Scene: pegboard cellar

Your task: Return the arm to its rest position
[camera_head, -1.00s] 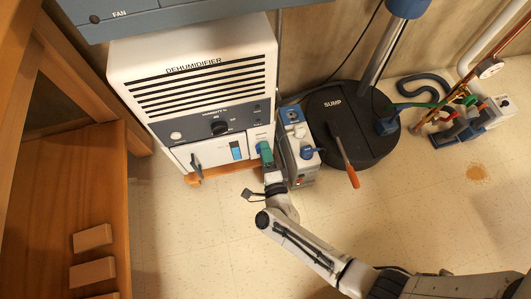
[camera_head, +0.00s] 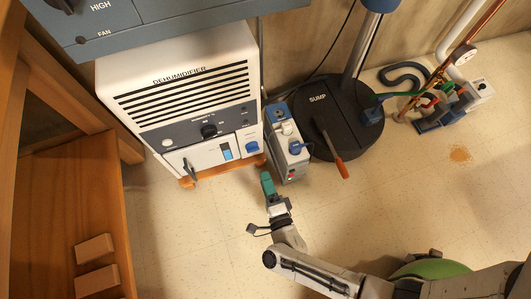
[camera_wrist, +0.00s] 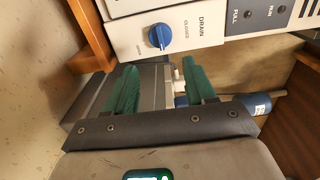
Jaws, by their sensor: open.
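My gripper (camera_head: 267,183) is in the lower middle of the head view, in front of the dehumidifier (camera_head: 185,100) and above the tiled floor. In the wrist view, its two green fingers (camera_wrist: 160,88) stand apart with nothing held between them. My arm reaches in from the lower right, bent at the elbow. The blue drain knob (camera_wrist: 160,36) on the dehumidifier is just beyond the fingers in the wrist view, and apart from them.
A grey box with a blue knob (camera_head: 287,147) stands right of the dehumidifier. The black sump lid (camera_head: 345,125) has an orange-handled lever (camera_head: 336,158). Pipes and valves (camera_head: 440,105) are at far right. A wooden bench (camera_head: 60,210) with blocks is at left. Floor between is open.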

